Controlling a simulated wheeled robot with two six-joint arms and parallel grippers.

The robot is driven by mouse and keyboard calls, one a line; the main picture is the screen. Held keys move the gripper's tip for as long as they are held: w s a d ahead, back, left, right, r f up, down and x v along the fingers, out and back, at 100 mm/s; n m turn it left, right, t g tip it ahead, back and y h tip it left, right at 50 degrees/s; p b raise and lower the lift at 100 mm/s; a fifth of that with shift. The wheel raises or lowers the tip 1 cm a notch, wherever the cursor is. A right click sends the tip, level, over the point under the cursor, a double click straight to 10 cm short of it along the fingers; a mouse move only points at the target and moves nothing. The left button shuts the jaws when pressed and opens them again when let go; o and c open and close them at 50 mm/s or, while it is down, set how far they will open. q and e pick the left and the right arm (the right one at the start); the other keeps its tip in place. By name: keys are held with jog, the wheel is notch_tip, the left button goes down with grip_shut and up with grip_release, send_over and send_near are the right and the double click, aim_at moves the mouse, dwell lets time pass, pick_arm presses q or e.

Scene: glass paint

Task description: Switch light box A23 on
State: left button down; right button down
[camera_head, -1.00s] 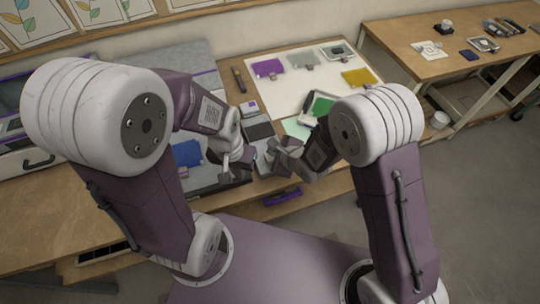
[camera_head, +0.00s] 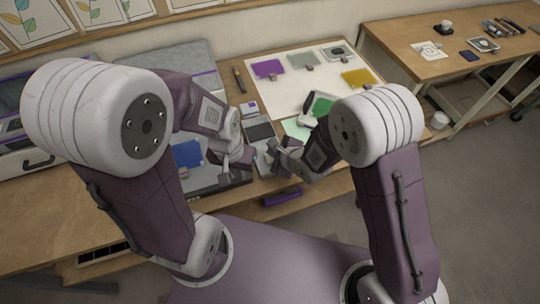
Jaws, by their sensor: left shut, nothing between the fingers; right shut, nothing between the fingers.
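No label reading A23 is legible, so I cannot tell which unit is light box A23. A dark flat panel (camera_head: 206,181) with a blue glass sheet (camera_head: 187,153) on it lies on the workbench, partly hidden by my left arm. My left gripper (camera_head: 240,163) is shut and empty, low over the bench at the panel's right side. My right gripper (camera_head: 272,154) is shut and empty just to its right, close to a small grey device (camera_head: 262,165). The two grippers hide part of the bench between them. No switch can be made out.
A white sheet (camera_head: 290,95) holds purple (camera_head: 267,69), yellow (camera_head: 358,77) and green (camera_head: 321,105) pieces. A small dark-screened device (camera_head: 260,132) sits behind the grippers. A purple-handled item (camera_head: 282,196) is at the bench's front edge. A side table (camera_head: 440,68) stands right.

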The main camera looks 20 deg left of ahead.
dwell(0.5)
jog(key=shift+f+b, duration=0.3)
jog(key=shift+f, duration=0.35)
jog(key=shift+r, duration=0.1)
dwell(0.3)
jog(key=shift+r+p, duration=0.5)
jog(key=shift+r, duration=0.05)
notch_tip(320, 180, up, 6)
jog(key=p, duration=0.5)
jog(key=shift+p, duration=0.4)
